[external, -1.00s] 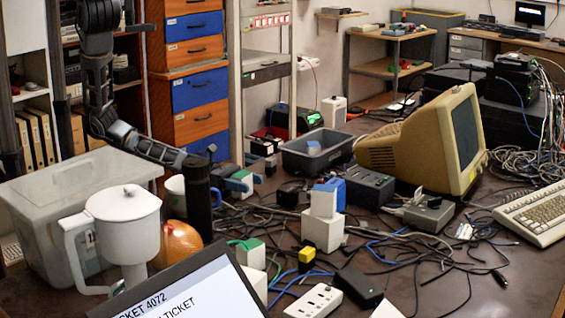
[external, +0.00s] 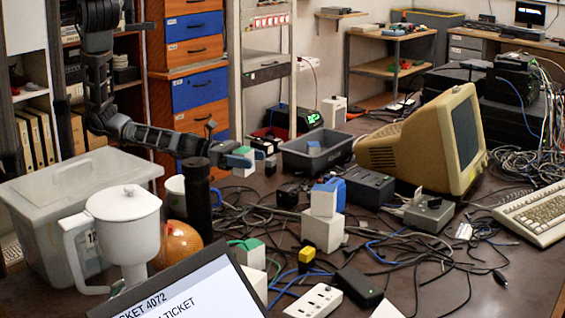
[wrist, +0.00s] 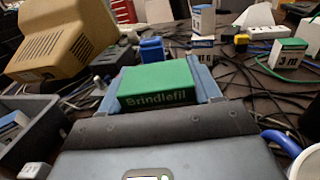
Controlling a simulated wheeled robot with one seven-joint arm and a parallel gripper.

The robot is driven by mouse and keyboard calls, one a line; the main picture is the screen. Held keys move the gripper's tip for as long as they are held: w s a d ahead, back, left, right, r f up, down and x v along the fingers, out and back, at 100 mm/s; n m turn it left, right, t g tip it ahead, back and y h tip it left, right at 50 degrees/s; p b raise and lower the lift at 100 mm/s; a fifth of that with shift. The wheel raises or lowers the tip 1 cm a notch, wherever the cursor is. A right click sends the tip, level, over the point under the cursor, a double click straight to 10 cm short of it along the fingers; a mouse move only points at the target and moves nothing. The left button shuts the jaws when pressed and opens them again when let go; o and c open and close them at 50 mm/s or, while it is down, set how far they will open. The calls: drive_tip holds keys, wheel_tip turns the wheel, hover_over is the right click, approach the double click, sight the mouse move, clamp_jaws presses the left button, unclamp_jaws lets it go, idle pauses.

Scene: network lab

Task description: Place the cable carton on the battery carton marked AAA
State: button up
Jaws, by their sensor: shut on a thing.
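My gripper (external: 246,158) is shut on a small green-topped carton (wrist: 158,85) marked Brindlefil, held between blue fingers in the wrist view. Its other faces are hidden, so its label does not confirm that it is the cable carton. In the external view it is above the cluttered table, left of the grey bin. A blue-topped white carton (external: 313,149) lies in that bin. Another blue-topped carton (external: 323,200) stands on a white box near the middle. A carton marked 3 m (wrist: 288,54) stands at the right in the wrist view. I cannot read AAA on any carton.
The grey bin (external: 289,158) and the beige monitor (external: 405,153) stand right of my gripper. A black cylinder (external: 197,200), a white jug (external: 125,225) and a lidded storage box (external: 45,195) are left. Loose cables cover much of the table.

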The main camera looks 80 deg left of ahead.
drive_tip(key=w+d+r+b, duration=0.1)
drive_tip(key=w+d+r, duration=0.2)
drive_tip(key=d, duration=0.4)
drive_tip(key=w+d+r+b, duration=0.1)
drive_tip(key=w+d+r, duration=0.25)
drive_tip(key=d, duration=0.35)
drive_tip(key=w+d+r+b, duration=0.1)
drive_tip(key=w+d+r, duration=0.2)
drive_tip(key=d, duration=0.4)
drive_tip(key=s+d+r+m+g+h+b, duration=0.1)
drive_tip(key=d+r+m+g+h+b, duration=0.3)
drive_tip(key=d+r, duration=1.3)
drive_tip(key=s+d+f+m+g+h+b, duration=0.5)
drive_tip(key=s+d+g, duration=0.4)
drive_tip(key=d, duration=0.5)
drive_tip(key=f+b, duration=0.1)
drive_tip(key=f, duration=0.5)
drive_tip(key=s+f+m+g+b, duration=0.1)
drive_tip(key=f, duration=0.4)
drive_tip(key=s+d+f+m+g+y+b, duration=0.1)
drive_tip(key=f, duration=0.5)
drive_tip(key=shift+s+f+b, duration=0.1)
drive_tip(key=shift+f+b, duration=0.55)
drive_tip(key=shift+f, duration=1.7)
